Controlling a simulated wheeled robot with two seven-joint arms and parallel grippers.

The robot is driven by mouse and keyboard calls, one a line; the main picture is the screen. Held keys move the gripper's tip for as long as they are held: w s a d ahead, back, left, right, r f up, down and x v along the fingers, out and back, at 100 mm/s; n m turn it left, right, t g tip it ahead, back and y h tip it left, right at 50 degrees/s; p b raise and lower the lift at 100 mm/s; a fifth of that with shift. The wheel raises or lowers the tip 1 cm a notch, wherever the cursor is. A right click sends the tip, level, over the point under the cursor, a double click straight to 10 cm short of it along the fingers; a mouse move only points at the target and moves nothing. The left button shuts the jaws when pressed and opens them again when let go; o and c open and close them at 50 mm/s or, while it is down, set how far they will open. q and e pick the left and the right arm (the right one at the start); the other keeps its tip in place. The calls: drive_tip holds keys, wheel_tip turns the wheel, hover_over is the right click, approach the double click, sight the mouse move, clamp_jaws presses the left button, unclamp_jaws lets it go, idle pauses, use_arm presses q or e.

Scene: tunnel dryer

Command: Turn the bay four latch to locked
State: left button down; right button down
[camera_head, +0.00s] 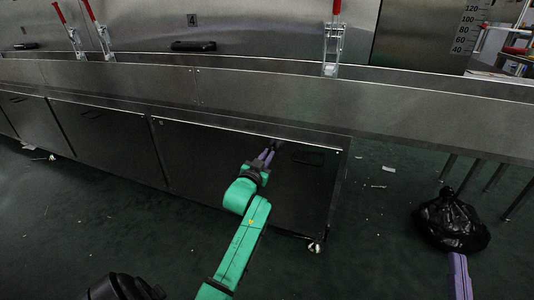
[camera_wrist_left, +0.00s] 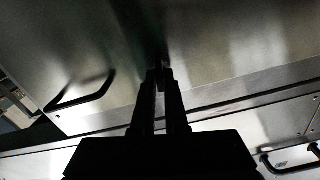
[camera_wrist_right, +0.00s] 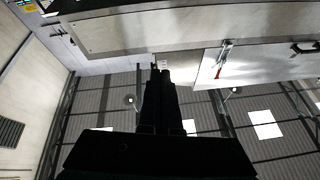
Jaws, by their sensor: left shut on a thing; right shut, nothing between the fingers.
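A number 4 label (camera_head: 192,20) marks a steel panel with a black handle (camera_head: 193,46). Red-handled latches stand on either side: two leaning ones (camera_head: 71,32) (camera_head: 98,32) at left, and an upright one (camera_head: 334,42) at right. I cannot tell which is the bay four latch. A red-handled latch (camera_wrist_right: 222,58) also shows in the right wrist view. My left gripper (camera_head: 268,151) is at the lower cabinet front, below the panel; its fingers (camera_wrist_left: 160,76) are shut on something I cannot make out. My right gripper (camera_head: 458,260) is low at right, shut and empty.
Lower cabinets (camera_head: 215,160) run under a long steel ledge (camera_head: 270,95). A black bag (camera_head: 450,222) lies on the floor beside my right gripper. Thin table legs (camera_head: 470,178) stand behind.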

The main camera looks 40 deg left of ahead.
use_arm(q)
drive_tip(key=shift+m+p, duration=0.65)
drive_tip(key=shift+m, duration=0.15)
drive_tip(key=shift+d+f+m+p, duration=0.15)
drive_tip(key=shift+m+p, duration=0.25)
drive_tip(key=shift+m, duration=3.1)
drive_tip(key=shift+d+f+m+p, duration=0.1)
drive_tip(key=shift+m+p, duration=0.25)
drive_tip(key=shift+m, duration=3.15)
use_arm(e)
drive_tip(key=s+a+f+g+h, duration=0.1)
drive_tip(key=s+f+g, duration=0.3)
drive_tip(key=f, duration=0.9)
drive_tip(key=s+a+f+m+g, duration=0.1)
drive_tip(key=s+f+g, duration=0.4)
drive_tip(key=s+f, duration=0.4)
drive_tip(key=shift+f+h, duration=0.4)
drive_tip(key=shift+f, duration=1.45)
drive_tip(key=shift+w, duration=0.1)
use_arm(q)
drive_tip(key=c, duration=0.9)
unclamp_jaws()
drive_tip(key=shift+c, duration=0.2)
